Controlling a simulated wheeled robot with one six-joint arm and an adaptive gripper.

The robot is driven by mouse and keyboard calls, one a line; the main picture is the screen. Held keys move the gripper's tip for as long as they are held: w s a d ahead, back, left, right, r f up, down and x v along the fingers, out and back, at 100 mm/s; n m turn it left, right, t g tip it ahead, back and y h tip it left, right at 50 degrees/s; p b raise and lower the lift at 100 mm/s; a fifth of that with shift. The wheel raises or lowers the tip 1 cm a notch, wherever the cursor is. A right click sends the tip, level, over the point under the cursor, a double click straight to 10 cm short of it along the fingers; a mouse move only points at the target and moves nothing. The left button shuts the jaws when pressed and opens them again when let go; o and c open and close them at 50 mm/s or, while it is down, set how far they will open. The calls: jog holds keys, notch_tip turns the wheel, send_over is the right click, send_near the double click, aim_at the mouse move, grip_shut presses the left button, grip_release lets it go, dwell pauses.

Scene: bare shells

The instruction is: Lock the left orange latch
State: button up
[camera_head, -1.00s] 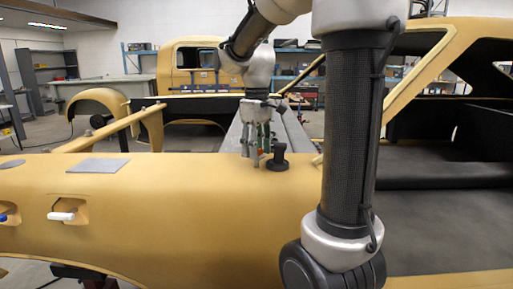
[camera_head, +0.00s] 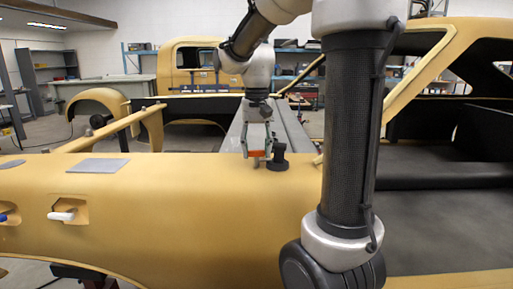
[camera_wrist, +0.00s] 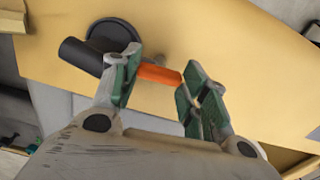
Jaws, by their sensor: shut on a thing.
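The orange latch (camera_wrist: 160,74) is a short bar-shaped lever joined to a black round fitting (camera_wrist: 110,36) with a black cylinder. In the head view the orange latch (camera_head: 257,153) shows between my fingertips, just left of the black fitting (camera_head: 278,160) on top of the yellow body shell. My gripper (camera_wrist: 158,82) has green-padded fingers on either side of the orange bar and is shut on it. In the head view my gripper (camera_head: 257,154) points down at the shell. The left finger partly hides where the bar meets the fitting.
The yellow shell (camera_head: 170,205) spreads beneath my arm. A grey flat plate (camera_head: 98,165) lies on its top to the left. A white handle (camera_head: 62,216) and a blue-and-white handle sit on its side. A yellow truck cab (camera_head: 195,65) stands behind.

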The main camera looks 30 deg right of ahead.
aim_at(257, 150)
jog(key=shift+m, duration=0.6)
jog(key=o, duration=1)
jog(key=shift+r, duration=4)
jog(key=shift+s, duration=0.1)
